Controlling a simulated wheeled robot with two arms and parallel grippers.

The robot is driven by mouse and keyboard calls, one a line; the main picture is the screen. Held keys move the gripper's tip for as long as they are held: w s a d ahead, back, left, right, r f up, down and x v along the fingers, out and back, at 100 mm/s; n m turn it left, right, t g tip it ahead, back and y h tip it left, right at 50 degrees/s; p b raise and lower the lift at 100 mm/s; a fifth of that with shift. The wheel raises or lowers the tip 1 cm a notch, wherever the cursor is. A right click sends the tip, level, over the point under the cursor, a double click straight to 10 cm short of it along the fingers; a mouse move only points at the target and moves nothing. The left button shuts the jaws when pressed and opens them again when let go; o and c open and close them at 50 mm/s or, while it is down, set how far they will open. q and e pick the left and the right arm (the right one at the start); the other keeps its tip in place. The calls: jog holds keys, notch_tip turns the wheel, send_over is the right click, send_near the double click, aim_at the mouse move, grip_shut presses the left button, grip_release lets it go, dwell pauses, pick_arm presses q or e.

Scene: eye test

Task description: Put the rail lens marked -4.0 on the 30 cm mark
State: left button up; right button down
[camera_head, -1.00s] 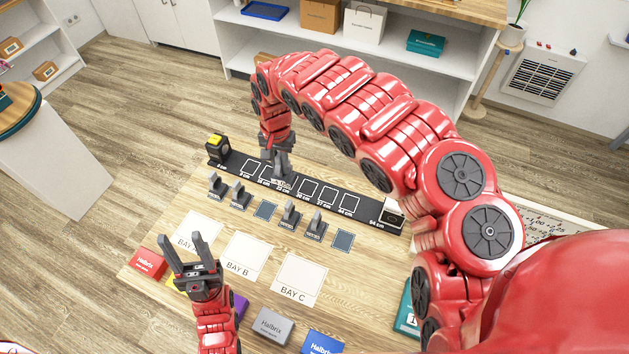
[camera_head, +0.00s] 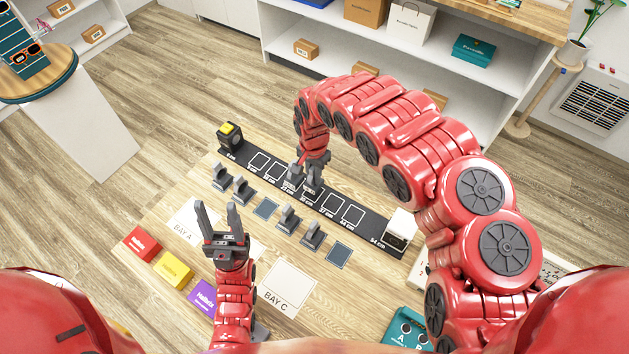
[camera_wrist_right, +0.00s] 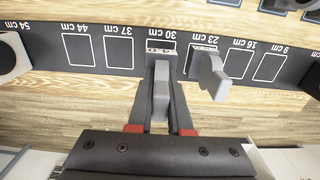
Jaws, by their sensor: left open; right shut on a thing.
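The dark rail (camera_head: 375,226) lies across the table with cm marks; it also shows in the right wrist view (camera_wrist_right: 211,25). My right gripper (camera_wrist_right: 160,72) is shut on a grey rail lens (camera_wrist_right: 160,100), upright at the 30 cm place (camera_wrist_right: 161,35). In the head view my right gripper (camera_head: 312,182) is at mid-rail. My left gripper (camera_head: 219,215) is open and empty above the bay cards.
Several grey lenses (camera_head: 288,220) stand in a row before the rail, with two empty dark squares (camera_head: 339,253). A black-and-yellow block (camera_head: 230,137) and a white box (camera_head: 401,228) stand at the rail's ends. Red (camera_head: 142,244), yellow (camera_head: 173,269) and purple (camera_head: 206,297) boxes line the near edge.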

aim_at(313, 182)
notch_tip(313, 182, down, 3)
jog(key=shift+s+a+r, duration=0.1)
jog(key=shift+f, duration=0.25)
jog(key=shift+f, duration=0.1)
jog(key=c, duration=0.8)
grip_release()
jog(key=shift+c, duration=0.2)
